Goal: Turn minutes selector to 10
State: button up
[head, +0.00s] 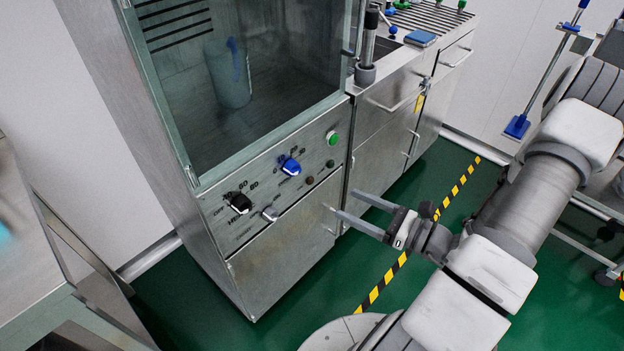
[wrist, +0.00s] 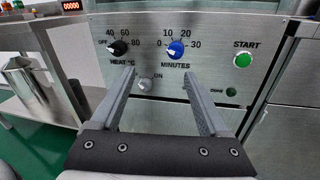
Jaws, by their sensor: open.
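The minutes selector is a blue knob (head: 291,167) on the washer's steel control panel, with marks 0, 10, 20 and 30 around it. It also shows in the wrist view as the blue knob (wrist: 176,50) above the MINUTES label. I cannot tell clearly which mark it points to. My gripper (head: 344,202) is open and empty, in front of the washer's lower right, below and to the right of the knob in the head view. In the wrist view my gripper (wrist: 159,74) has its fingertips apart, with the knob beyond and slightly above the gap, not touched.
A black HEAT knob (wrist: 118,48) is left of the minutes selector. A grey ON switch (wrist: 146,85) is below, and a green START button (wrist: 243,60) is to the right. The washer's glass window (head: 250,80) is above the panel. A steel counter (head: 25,230) stands at left.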

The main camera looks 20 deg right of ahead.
notch_tip(320, 180, down, 2)
jog(key=d+m+t+h, duration=0.1)
jog(key=d+m, duration=0.1)
jog(key=b, duration=0.3)
send_near(299, 173)
jog(key=x, duration=0.9)
jog(key=shift+s+r, duration=0.1)
jog(key=shift+c, duration=0.3)
grip_shut()
